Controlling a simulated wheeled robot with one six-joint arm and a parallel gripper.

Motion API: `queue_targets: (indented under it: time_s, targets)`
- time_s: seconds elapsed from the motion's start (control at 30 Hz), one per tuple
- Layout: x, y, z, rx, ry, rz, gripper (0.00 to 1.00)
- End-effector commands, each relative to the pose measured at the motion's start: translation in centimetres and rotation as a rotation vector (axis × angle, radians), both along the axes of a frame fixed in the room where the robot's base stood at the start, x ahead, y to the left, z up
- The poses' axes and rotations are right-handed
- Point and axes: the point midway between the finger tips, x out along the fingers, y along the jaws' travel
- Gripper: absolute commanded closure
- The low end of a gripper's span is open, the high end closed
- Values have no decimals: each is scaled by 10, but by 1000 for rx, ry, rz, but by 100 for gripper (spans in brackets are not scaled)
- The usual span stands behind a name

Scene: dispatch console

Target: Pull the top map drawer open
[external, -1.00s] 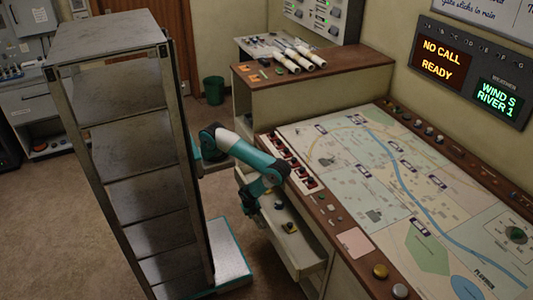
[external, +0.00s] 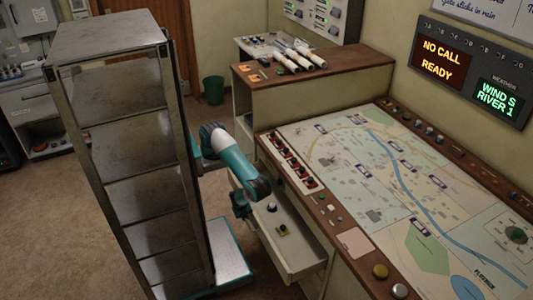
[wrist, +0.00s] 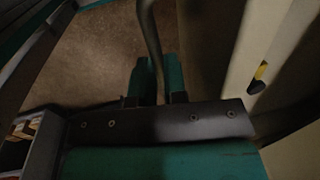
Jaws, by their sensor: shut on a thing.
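The top map drawer (external: 307,262) is a cream drawer under the left edge of the map console (external: 345,235). It stands well out from the console, and its inside shows. My gripper (external: 241,210) is at the drawer's front, on its left side in the external view. In the wrist view my gripper (wrist: 153,88) has its two teal fingers on either side of a dark bar handle (wrist: 150,40), shut on it. The exact contact is partly dark and hidden by the gripper body. A cream panel (wrist: 235,45) is at the right there.
A tall grey metal shelf rack (external: 150,190) stands close to the left of my arm. A green bin (external: 213,90) is at the back.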

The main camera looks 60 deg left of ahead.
Motion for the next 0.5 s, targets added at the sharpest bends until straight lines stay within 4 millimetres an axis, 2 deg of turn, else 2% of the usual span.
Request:
queue_targets:
  time_s: [0.5]
  targets:
    - [-64, -6, 4, -17, 1, -12, 100]
